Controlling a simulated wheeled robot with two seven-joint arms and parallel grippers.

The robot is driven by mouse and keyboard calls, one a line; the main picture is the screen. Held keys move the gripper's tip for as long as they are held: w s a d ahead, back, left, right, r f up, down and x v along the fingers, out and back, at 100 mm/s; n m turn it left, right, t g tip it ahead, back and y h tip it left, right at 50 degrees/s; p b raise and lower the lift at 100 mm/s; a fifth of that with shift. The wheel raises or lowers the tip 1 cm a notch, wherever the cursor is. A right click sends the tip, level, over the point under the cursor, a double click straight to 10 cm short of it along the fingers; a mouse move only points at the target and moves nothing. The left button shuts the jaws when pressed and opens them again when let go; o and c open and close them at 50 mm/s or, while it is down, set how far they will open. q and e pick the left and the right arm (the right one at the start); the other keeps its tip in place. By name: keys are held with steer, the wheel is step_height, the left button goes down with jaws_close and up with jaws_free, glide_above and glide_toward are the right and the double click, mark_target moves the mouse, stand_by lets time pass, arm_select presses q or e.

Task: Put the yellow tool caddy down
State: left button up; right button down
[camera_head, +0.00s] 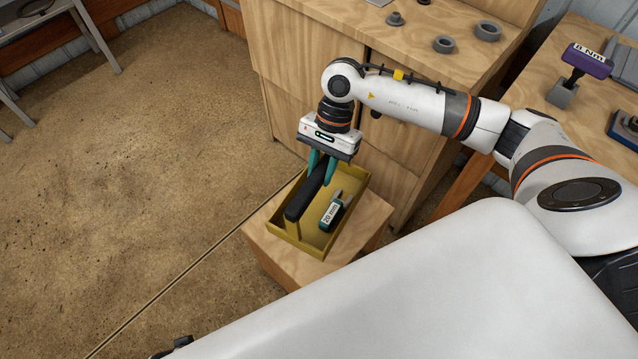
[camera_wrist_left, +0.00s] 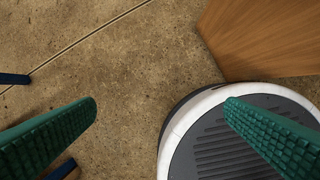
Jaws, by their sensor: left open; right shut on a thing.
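The yellow tool caddy (camera_head: 313,238) has a dark handle bar (camera_head: 303,198) along its middle. It appears to sit level on top of a low wooden box (camera_head: 373,217); I cannot tell for certain whether its underside touches. A tool labelled 20 mm (camera_head: 332,213) lies in its right compartment. My right gripper (camera_head: 322,176) points down from above, its teal fingers shut on the handle. My left gripper (camera_wrist_left: 161,104) shows only in the left wrist view, its teal fingers wide apart with nothing between them, above the floor.
A wooden cabinet (camera_head: 340,50) stands right behind the box, with grey round parts (camera_head: 487,31) on top. A workbench at the right holds a purple device labelled 8 Nm (camera_head: 587,60). The brown floor (camera_head: 130,180) at left is largely clear.

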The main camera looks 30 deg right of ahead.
steer(key=w+f+m+b, duration=0.1)
steer(key=f+m+b, duration=0.1)
steer(key=b, duration=0.1)
steer(key=w+d+f+m+t+b, duration=0.1)
steer(key=f+m+b, duration=0.1)
steer(key=b, duration=0.1)
steer(key=w+f+m+t+b, duration=0.1)
steer(key=w+f+m+b, duration=0.1)
steer(key=b, duration=0.1)
steer(key=shift+d+f+y, duration=0.15)
steer(key=shift+d+y, duration=0.15)
steer(key=shift+w+d+f+m+t+b, duration=0.15)
steer(key=shift+m+t+b, duration=0.15)
steer(key=shift+m+b, duration=0.2)
steer(key=shift+f, duration=0.25)
step_height(320, 180, down, 4)
steer(key=shift+r+b, duration=0.1)
steer(key=shift+b, duration=0.3)
step_height(320, 180, down, 6)
steer(key=shift+r+b, duration=0.2)
steer(key=shift+b, duration=0.3)
arm_select(q)
step_height(320, 180, up, 8)
steer(key=t, duration=0.1)
steer(key=shift+s+a, duration=0.15)
steer(key=shift+s, duration=0.1)
